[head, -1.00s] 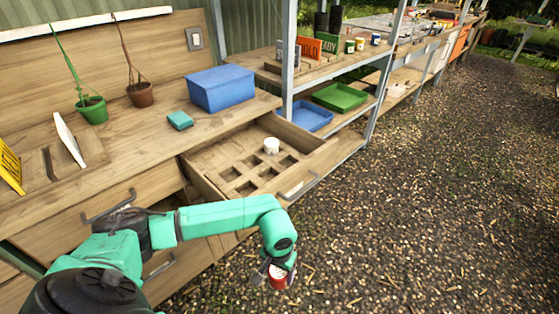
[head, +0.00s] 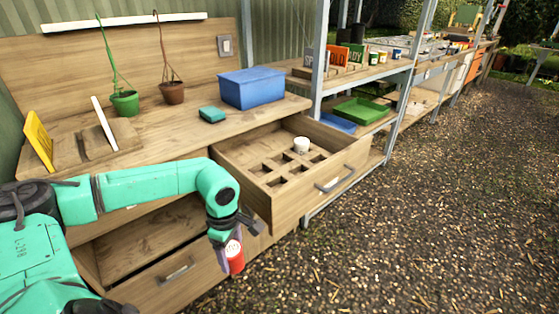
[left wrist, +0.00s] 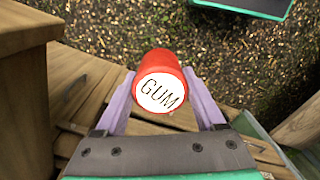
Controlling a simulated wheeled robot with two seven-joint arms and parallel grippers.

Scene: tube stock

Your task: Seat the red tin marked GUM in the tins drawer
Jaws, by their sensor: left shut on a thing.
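The red tin (head: 235,257) has a white lid marked GUM, readable in the left wrist view (left wrist: 160,91). My left gripper (head: 228,252) is shut on it, with one purple finger on each side. It holds the tin in front of the bench, lower than the open tins drawer (head: 330,190) and to its left in the head view. The drawer has a grid of square holes in its insert. A white tin (head: 301,145) stands toward the back of that insert, and the other visible holes look empty. My right gripper is not in view.
A lower drawer or compartment (head: 150,243) stands open beside my left arm. A blue box (head: 252,88) and a teal block (head: 212,114) are on the bench top. Shelf posts (head: 317,75) rise behind the tins drawer. Gravel floor to the right is clear.

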